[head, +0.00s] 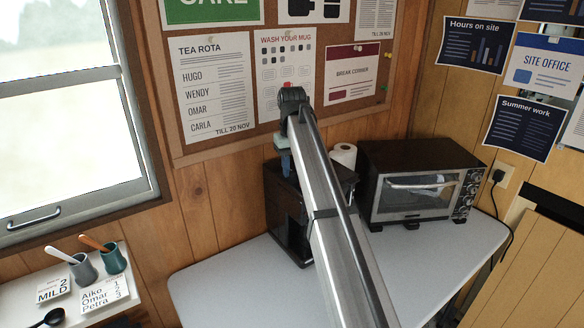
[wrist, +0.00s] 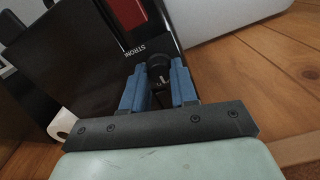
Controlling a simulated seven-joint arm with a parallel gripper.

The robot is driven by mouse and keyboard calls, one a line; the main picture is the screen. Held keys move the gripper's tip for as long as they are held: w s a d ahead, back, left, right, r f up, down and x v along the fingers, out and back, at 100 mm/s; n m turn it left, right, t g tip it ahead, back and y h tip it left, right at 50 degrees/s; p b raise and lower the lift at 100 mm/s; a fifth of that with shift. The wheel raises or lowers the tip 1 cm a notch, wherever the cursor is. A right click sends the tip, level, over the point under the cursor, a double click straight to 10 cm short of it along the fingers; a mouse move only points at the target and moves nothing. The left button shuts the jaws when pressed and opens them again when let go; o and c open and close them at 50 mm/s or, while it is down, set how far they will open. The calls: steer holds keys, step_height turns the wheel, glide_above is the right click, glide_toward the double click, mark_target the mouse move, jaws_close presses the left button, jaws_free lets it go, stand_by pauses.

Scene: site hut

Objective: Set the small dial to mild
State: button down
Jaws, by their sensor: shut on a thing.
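I cannot read clearly where the dial points, and no "mild" mark shows on the machine. In the head view the black machine (head: 284,217) stands on the worktop, partly behind my arm. My gripper (head: 286,172) is at the machine's top, its fingertips and the dial hidden there.
A toaster oven (head: 418,182) with its own knobs stands right of the machine on the white worktop (head: 225,280). A white paper roll (head: 344,154) stands between them. On the left shelf, a card (head: 54,288) reads "2 MILD", near cups with spoons. The worktop's front left is clear.

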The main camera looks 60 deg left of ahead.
mark_target(293, 171)
steer(key=c, duration=0.9)
jaws_free()
step_height(293, 171, up, 12)
steer(key=shift+r, duration=0.1)
steer(key=shift+w, duration=0.1)
stand_by(0.3)
